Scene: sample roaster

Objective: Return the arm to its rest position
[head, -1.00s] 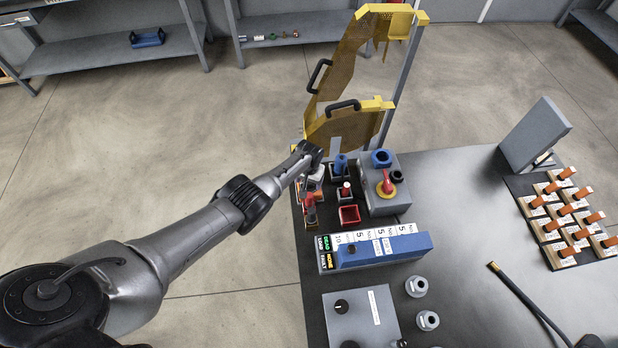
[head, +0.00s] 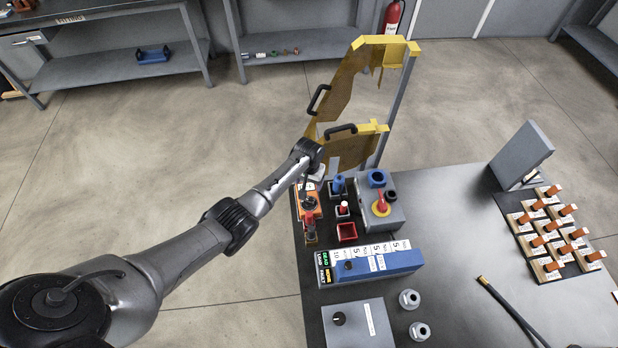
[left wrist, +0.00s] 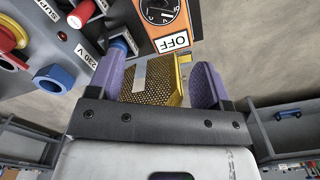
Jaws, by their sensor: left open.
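My left arm reaches in from the left in the head view. Its gripper (head: 312,168) is at the far-left corner of the bench, beside the yellow guard. The left wrist view shows its two purple fingers (left wrist: 157,80) spread apart with nothing held between them. A yellow mesh panel (left wrist: 155,82) shows beyond the gap. An orange box with a black dial (head: 309,204) is just below the gripper in the head view; its dial and OFF label (left wrist: 176,40) show in the left wrist view. My right gripper is not in view.
The yellow guard (head: 352,92) with black handles stands close to the gripper. A grey box with a red knob (head: 381,208), a red tray (head: 347,232) and a blue panel (head: 385,262) stand on the bench. Open floor (head: 130,150) lies left of the bench.

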